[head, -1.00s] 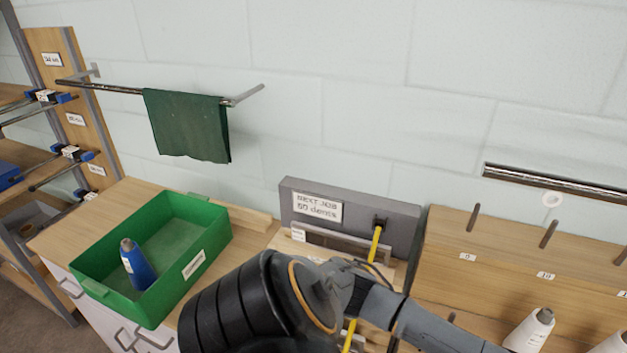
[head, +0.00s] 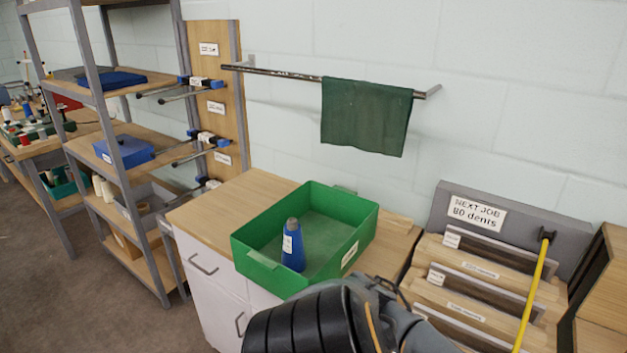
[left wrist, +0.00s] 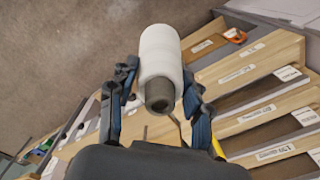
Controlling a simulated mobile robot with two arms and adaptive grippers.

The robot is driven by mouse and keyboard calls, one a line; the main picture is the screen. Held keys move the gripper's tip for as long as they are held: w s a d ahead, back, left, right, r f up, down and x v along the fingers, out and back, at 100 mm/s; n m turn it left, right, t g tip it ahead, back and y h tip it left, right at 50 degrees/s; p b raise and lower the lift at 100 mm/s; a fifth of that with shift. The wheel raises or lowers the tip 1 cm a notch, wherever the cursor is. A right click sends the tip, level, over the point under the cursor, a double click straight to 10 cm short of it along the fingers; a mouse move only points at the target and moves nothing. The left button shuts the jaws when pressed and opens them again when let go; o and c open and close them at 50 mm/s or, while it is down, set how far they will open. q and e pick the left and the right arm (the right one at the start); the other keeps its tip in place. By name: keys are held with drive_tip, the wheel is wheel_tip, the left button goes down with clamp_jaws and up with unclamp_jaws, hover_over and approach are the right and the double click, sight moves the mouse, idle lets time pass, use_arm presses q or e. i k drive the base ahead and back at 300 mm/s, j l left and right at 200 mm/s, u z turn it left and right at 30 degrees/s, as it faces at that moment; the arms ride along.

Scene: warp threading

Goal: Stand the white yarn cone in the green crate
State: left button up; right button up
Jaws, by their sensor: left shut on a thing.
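The green crate (head: 262,262) sits on the wooden top of a white cabinet, left of centre in the head view. A blue yarn cone (head: 292,247) stands upright inside it, towards the left end, with bare floor to its right. In the left wrist view my left gripper (left wrist: 160,92) is shut on the white yarn cone (left wrist: 160,58), with the cone's dark grey tip pointing towards the camera. In the head view my arm shows at the bottom, in front of the crate, and hides the held cone. My right gripper is not in view.
A rack of labelled wooden reeds (head: 470,285) stands right of the cabinet, with a yellow rod (head: 530,300) leaning on it. A green cloth (head: 366,117) hangs on a wall rail behind the crate. Grey shelving (head: 118,150) stands at the left.

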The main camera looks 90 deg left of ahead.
sight(324, 238)
drive_tip(key=u, duration=1.45)
drive_tip(key=i+j+u, duration=0.15)
drive_tip(key=j, duration=0.25)
drive_tip(key=j+u, duration=0.15)
drive_tip(key=j, duration=0.25)
drive_tip(key=i+j+u, duration=0.15)
drive_tip(key=j, duration=0.2)
drive_tip(key=i+j+u, duration=0.2)
drive_tip(key=j, duration=0.15)
drive_tip(key=k, duration=0.05)
